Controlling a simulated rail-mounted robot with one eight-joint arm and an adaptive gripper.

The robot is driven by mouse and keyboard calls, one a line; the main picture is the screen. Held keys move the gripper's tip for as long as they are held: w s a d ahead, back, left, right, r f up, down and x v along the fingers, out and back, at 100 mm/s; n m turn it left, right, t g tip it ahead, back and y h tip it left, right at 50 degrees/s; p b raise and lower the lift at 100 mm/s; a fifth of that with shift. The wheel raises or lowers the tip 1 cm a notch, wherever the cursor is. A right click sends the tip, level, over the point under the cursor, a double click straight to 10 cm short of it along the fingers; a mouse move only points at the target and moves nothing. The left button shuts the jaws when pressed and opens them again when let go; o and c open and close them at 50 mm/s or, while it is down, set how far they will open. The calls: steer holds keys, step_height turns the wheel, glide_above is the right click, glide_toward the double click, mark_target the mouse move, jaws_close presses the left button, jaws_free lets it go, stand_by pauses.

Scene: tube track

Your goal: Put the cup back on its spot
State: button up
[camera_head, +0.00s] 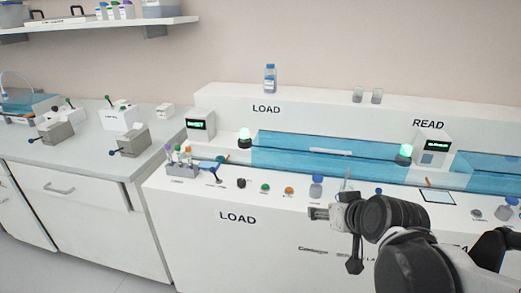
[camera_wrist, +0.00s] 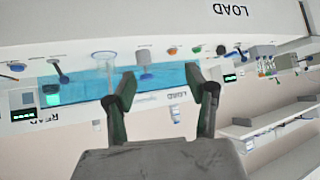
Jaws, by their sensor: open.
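A clear cup (camera_wrist: 105,62) shows in the wrist view, which is upside down. It stands on the front ledge of the white machine, beside a blue-capped bottle (camera_wrist: 146,66). In the head view the arm and gripper seem to hide this cup. Two clear cups (camera_head: 358,95) (camera_head: 377,96) stand on the machine's top ledge. My gripper (camera_head: 322,212) is in front of the machine's front ledge, close to the blue-capped bottle (camera_head: 316,188). In the wrist view my gripper (camera_wrist: 167,88) has its fingers apart with nothing held between them. I cannot tell which spot is the cup's.
A blue see-through cover (camera_head: 300,155) runs along the track behind the ledge. Coloured knobs (camera_head: 265,188) and a tube rack (camera_head: 182,168) line the ledge to the left. Another bottle (camera_head: 270,78) stands on the top ledge. A grey counter (camera_head: 95,150) with small devices is at left.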

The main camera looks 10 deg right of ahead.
steer(key=s+a+r+g, duration=0.2)
steer(key=s+a+g, duration=0.1)
steer(key=s, duration=0.7)
steer(key=shift+a+r+h, duration=0.3)
steer(key=shift+a+r, duration=0.05)
steer(key=shift+a, duration=0.25)
